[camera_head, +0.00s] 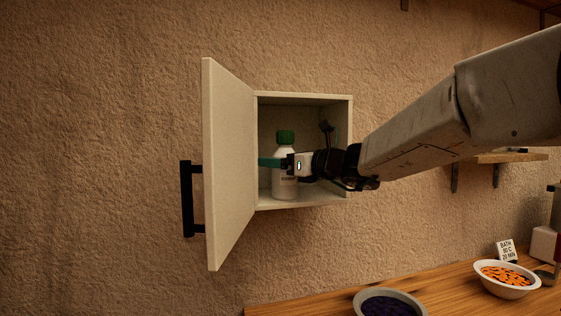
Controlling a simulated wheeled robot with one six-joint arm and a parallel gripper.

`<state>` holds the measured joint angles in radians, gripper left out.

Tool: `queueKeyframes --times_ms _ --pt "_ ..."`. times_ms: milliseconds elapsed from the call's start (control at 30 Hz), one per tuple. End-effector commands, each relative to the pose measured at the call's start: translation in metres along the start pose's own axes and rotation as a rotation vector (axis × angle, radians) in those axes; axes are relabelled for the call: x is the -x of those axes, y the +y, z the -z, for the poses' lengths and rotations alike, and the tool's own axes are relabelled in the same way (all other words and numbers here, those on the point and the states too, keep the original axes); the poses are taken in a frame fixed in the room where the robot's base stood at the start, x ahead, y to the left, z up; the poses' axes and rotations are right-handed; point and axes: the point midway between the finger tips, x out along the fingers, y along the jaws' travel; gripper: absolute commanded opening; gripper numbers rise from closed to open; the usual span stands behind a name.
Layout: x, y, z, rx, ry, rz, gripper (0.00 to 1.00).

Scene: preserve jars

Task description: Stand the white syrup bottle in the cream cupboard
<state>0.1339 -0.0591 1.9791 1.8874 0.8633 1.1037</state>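The white syrup bottle (285,187), with a green cap, is upright inside the cream cupboard (303,97). Its base appears at the cupboard floor, but I cannot tell whether it touches. The cupboard door (228,165) stands open to the left. My gripper (269,162) reaches in from the right at the bottle's upper body.
The door has a black handle (187,199). Below right, a wooden counter (450,297) holds a bowl of dark fruit (389,303), a bowl of orange pieces (506,279) and a small sign (506,250). A wooden shelf (510,157) is on the right wall.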

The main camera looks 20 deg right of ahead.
Motion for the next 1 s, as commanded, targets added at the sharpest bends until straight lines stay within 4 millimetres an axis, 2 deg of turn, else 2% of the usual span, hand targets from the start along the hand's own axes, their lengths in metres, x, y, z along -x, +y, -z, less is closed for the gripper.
queueKeyframes --times_ms 167,500,700,1000 --pt "0.007 -0.001 -0.004 0.001 -0.001 0.002 0.80" --pt "0.078 -0.001 -0.004 0.002 -0.002 0.005 0.80" --pt "0.109 -0.001 -0.003 0.001 -0.001 0.003 0.80" --pt "0.121 0.000 -0.003 0.000 0.000 0.000 0.80"
